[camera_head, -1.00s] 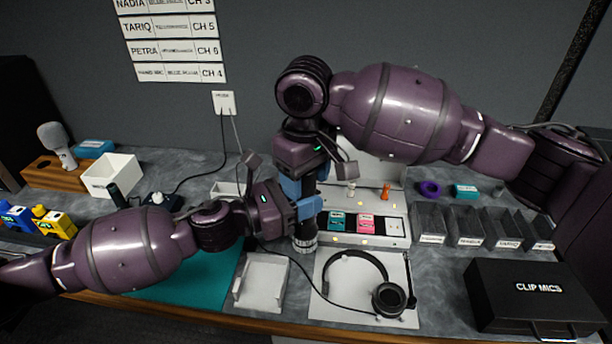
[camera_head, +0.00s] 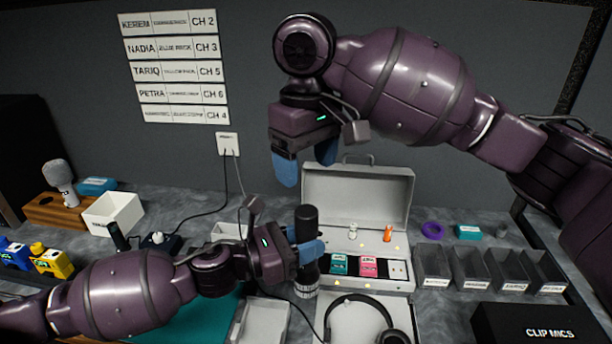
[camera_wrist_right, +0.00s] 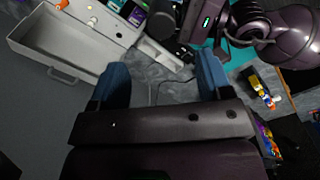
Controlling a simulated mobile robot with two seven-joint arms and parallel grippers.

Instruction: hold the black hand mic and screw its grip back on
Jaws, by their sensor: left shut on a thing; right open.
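The black hand mic (camera_head: 306,220) stands upright in the head view, its ringed silver-grey end pointing down. My left gripper (camera_head: 308,254) is shut around its middle with blue fingers. The dark upper part rises clear above the fingers; I cannot tell how tightly the grip sits. My right gripper (camera_head: 306,172) is open and empty, above the mic and apart from it. In the right wrist view the open blue fingers (camera_wrist_right: 160,82) have nothing between them, and a dark round shape, likely the mic (camera_wrist_right: 169,27), lies beyond them.
An open grey case (camera_head: 357,195) stands behind with teal and pink packs inside. Headphones (camera_head: 393,337) lie at the front. Dark bins (camera_head: 468,270) and a CLIP MICS box (camera_head: 540,325) are at right. A white box (camera_head: 112,216) and a grey mic (camera_head: 60,178) are at left.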

